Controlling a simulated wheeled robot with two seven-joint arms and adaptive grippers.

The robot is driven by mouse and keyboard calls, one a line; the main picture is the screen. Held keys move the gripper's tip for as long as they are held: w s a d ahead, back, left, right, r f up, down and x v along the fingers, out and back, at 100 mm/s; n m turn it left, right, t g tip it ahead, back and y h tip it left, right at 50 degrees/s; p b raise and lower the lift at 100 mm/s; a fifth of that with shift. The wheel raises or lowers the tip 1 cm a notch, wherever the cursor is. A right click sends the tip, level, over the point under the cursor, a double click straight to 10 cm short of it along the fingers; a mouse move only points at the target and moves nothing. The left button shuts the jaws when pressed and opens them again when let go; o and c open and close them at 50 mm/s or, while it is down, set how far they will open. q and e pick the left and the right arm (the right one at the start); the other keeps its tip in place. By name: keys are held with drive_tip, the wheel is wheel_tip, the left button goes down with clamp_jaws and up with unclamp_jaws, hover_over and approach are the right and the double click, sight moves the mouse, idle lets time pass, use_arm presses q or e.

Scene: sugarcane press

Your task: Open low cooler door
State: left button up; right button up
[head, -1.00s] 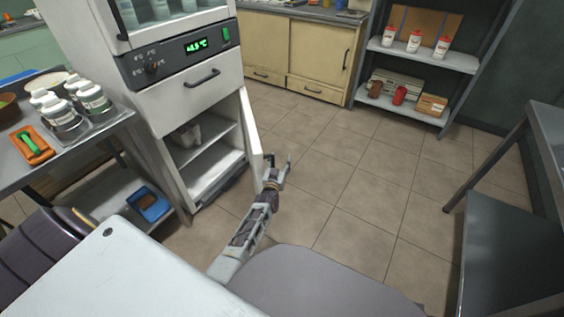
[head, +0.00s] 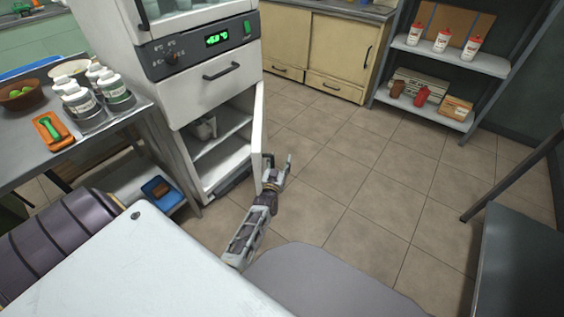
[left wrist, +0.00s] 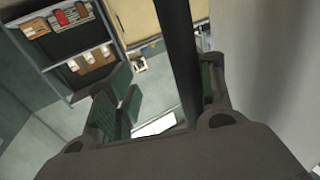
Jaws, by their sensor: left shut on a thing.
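The low cooler door (head: 259,125) is white and stands swung open at the right of the lower compartment in the head view. Two shelves show inside the lower compartment (head: 220,160), with a pale object on the upper one. My left gripper (head: 278,163) is at the door's outer edge. In the left wrist view, a dark bar handle (left wrist: 178,50) runs between the fingers of my left gripper (left wrist: 168,95), which is shut on it. The pale door face (left wrist: 265,80) fills the right of that view. My right gripper is not in view.
A steel table (head: 30,165) with bottles stands left of the cooler. A shelf rack (head: 450,62) stands at the back right, and a dark bench (head: 520,265) at the right. The tiled floor (head: 350,190) right of the door is clear.

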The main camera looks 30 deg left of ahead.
use_arm(q)
drive_tip(key=d+f+m+h, duration=0.1)
drive_tip(key=d+f, duration=0.1)
drive_tip(key=d, duration=0.6)
drive_tip(key=shift+h, duration=0.4)
drive_tip(key=s+a+r+y, duration=0.1)
drive_tip(key=s+a+r, duration=0.1)
drive_tip(key=a, duration=0.4)
drive_tip(key=shift+r+n+y+p, duration=0.4)
drive_tip(key=shift+r+p, duration=0.05)
drive_tip(key=shift+r, duration=0.35)
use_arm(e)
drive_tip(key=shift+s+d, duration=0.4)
